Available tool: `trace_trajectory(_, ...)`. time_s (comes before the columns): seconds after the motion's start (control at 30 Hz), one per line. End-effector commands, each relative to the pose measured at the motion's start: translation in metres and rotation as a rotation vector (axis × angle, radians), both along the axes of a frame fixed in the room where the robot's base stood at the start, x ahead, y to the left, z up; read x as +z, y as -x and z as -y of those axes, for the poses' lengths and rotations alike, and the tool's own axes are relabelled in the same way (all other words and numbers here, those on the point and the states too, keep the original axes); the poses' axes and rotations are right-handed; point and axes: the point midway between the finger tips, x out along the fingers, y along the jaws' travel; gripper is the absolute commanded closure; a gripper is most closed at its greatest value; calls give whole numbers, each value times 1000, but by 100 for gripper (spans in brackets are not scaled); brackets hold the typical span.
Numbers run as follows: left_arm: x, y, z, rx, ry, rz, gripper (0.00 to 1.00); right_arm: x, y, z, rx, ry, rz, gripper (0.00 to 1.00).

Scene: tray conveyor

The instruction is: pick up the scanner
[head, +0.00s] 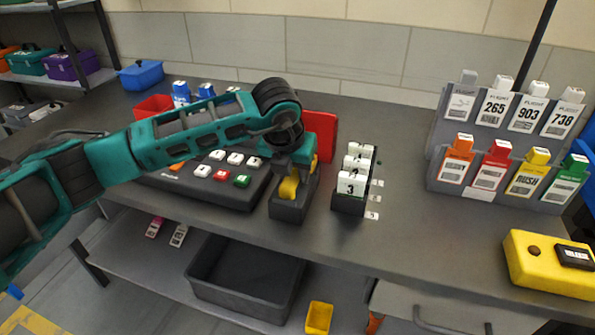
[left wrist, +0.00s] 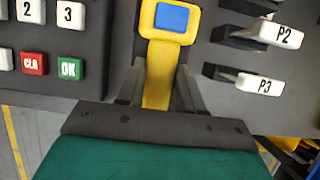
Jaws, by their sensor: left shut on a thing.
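The scanner (head: 288,189) is yellow and shows in the head view at the dark holder (head: 289,211) on the table, mostly hidden by my left gripper (head: 292,176). In the left wrist view the scanner (left wrist: 171,20) has a yellow head with a blue panel and a yellow handle. The fingers of my left gripper (left wrist: 160,88) are closed on either side of that handle. I cannot tell whether the scanner still touches the holder. My right gripper is not in view.
A keypad (head: 215,177) lies left of the holder. A rack of numbered white tabs (head: 350,190) stands close on the right. A red panel (head: 322,135) is behind. Tag racks (head: 480,140) and a yellow box (head: 548,262) are farther right, with clear table between.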

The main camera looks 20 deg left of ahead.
Motion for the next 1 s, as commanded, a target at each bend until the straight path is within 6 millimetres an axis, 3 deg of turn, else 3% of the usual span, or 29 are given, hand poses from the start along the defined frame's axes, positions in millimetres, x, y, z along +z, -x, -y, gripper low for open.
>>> trace_trajectory(0.1,-2,1,0,0,-1,-3,100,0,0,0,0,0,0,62)
trace_trajectory(0.4,0,0,0,0,0,-2,100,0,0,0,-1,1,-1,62)
trace_trajectory(0.57,11,0,0,0,1,0,100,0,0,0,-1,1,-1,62)
trace_trajectory(0.77,48,-1,0,0,1,5,100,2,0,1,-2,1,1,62)
trace_trajectory(1.0,120,0,1,-1,2,6,100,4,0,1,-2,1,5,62)
